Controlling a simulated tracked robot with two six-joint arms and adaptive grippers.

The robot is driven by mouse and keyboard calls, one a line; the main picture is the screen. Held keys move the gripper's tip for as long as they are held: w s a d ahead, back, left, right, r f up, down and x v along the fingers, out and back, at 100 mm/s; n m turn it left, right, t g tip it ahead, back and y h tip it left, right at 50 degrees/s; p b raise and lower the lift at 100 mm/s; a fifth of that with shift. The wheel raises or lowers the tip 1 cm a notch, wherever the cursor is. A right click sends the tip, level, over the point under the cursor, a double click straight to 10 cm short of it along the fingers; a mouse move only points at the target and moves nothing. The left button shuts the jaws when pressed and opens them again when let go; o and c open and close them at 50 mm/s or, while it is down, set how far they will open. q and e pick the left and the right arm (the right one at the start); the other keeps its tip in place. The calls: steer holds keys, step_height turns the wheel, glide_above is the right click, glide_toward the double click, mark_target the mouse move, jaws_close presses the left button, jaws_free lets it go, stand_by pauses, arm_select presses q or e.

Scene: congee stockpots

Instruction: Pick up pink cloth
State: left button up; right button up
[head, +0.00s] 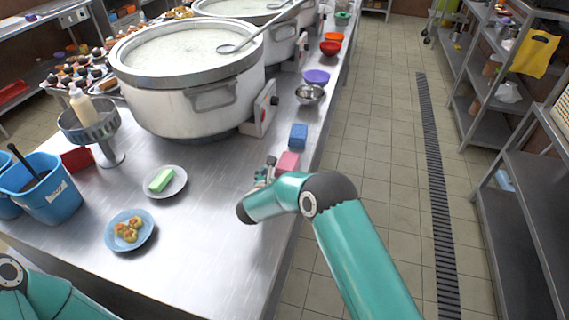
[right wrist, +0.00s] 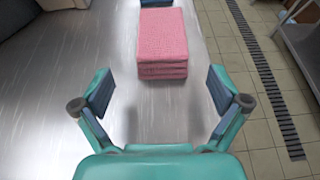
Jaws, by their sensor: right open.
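A folded pink cloth (head: 287,163) lies on the steel counter near its right edge, partly hidden behind my right arm in the head view. In the right wrist view the pink cloth (right wrist: 162,42) shows as a stacked block ahead of the fingers. My right gripper (head: 264,171) is low over the counter beside the cloth. In the right wrist view my right gripper (right wrist: 158,92) is open and empty, with the cloth beyond the fingertips and roughly centred between them. My left arm shows at the lower left of the head view, but its gripper is out of frame.
A blue folded block (head: 298,137) lies just beyond the cloth. A large white stockpot (head: 190,100) stands left of it. A plate with a green bar (head: 181,191) and a blue plate (head: 112,243) are on the counter's left. The counter's right edge is close; the floor lies beyond.

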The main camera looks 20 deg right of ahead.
mark_target(284, 168)
steer(key=shift+w+d+f, duration=0.2)
steer(key=shift+w+d, duration=0.15)
steer(key=p+x, duration=0.1)
steer(key=x, duration=0.1)
steer(key=p+x, duration=0.1)
steer(key=x, duration=0.1)
steer(key=shift+w+d+r, duration=0.2)
steer(key=shift+r, duration=0.15)
steer(key=shift+w+d+f, duration=0.2)
steer(key=shift+w+f, duration=0.05)
steer(key=shift+w, duration=0.1)
steer(key=c, duration=1.2)
steer(key=shift+r, duration=0.15)
step_height(284, 168, up, 20)
steer(key=b, duration=0.3)
